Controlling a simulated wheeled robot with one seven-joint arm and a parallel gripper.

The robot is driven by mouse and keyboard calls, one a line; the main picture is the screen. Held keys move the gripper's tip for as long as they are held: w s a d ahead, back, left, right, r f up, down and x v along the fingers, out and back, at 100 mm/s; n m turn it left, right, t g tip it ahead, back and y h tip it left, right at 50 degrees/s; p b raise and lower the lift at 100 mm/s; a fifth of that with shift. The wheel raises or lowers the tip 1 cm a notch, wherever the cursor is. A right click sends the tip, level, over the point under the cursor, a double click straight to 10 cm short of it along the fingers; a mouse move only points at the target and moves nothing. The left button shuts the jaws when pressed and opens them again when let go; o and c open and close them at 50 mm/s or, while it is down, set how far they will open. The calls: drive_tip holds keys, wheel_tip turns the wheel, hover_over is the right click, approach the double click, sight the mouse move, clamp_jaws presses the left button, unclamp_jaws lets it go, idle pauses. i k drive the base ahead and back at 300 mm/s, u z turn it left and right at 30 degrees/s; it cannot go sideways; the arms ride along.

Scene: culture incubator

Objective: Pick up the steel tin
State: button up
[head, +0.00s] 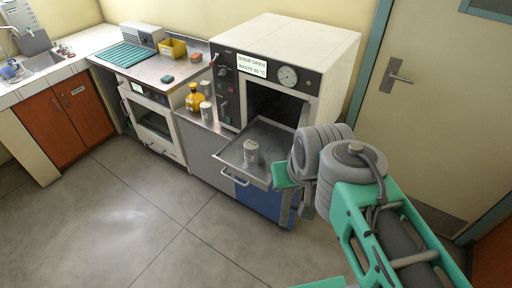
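A small grey steel tin (252,152) with a label stands upright on the flat metal tray or lowered door (232,160) in front of the open oven-like cabinet (275,98). A similar pale container (206,111) stands on the counter beside the cabinet, next to an amber bottle (194,98). My gripper (283,179) is at the arm's end, just right of the tin.
The cabinet's display reads door open and waste 60 or 80 °C. A yellow bin (172,49) and small items lie on the counter at left. The grey floor (130,210) is clear. A closed door (425,100) is at right.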

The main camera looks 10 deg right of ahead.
sight(251, 146)
drive_tip(key=z, duration=0.55)
drive_tip(key=i, duration=0.35)
drive_tip(key=u, duration=2.4)
drive_tip(key=i, duration=0.5)
